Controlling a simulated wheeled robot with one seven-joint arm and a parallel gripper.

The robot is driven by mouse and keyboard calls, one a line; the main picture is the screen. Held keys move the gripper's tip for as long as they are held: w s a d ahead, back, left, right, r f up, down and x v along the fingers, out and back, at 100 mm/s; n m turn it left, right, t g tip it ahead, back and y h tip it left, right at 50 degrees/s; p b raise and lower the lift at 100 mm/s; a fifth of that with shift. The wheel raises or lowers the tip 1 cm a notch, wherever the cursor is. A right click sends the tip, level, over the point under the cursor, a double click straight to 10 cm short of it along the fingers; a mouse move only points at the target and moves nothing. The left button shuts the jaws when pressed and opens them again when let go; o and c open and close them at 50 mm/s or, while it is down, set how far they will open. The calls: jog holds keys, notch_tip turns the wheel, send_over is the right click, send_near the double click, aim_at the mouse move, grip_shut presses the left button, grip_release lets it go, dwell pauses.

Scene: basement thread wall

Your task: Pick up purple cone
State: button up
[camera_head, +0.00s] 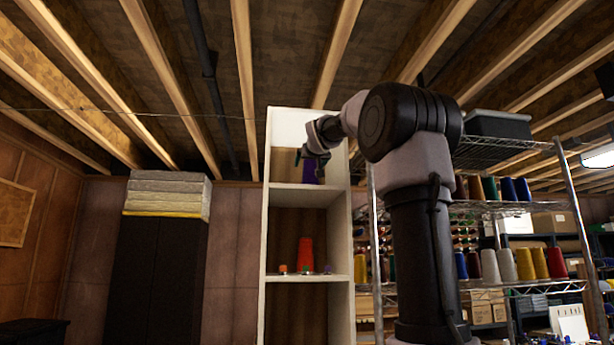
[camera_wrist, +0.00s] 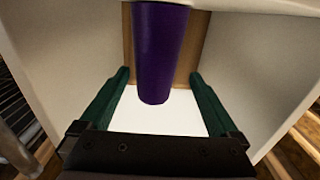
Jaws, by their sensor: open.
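The purple cone (camera_head: 309,171) stands on the upper shelf of the narrow white shelf unit (camera_head: 271,235), partly hidden behind my gripper in the head view. In the wrist view the purple cone (camera_wrist: 160,52) is at the top middle, with its lower end near the white surface and its upper end cut off by the frame. My gripper (camera_wrist: 158,78) is open, its green fingers to the left and right of the cone. Gaps show between the fingers and the cone. In the head view my gripper (camera_head: 302,157) is at the upper compartment.
White side walls (camera_wrist: 60,40) flank my gripper closely. An orange-red cone (camera_head: 305,252) and small spools (camera_head: 283,269) stand on the shelf below. A wire rack (camera_head: 500,207) with many cones is at right. A dark cabinet (camera_head: 155,275) stands at left.

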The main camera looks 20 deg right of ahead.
aim_at(309, 171)
jog(key=x, duration=0.4)
jog(key=f+x, duration=0.1)
jog(key=x, duration=0.1)
jog(key=shift+w+d, duration=0.2)
jog(key=shift+d, duration=0.15)
grip_shut()
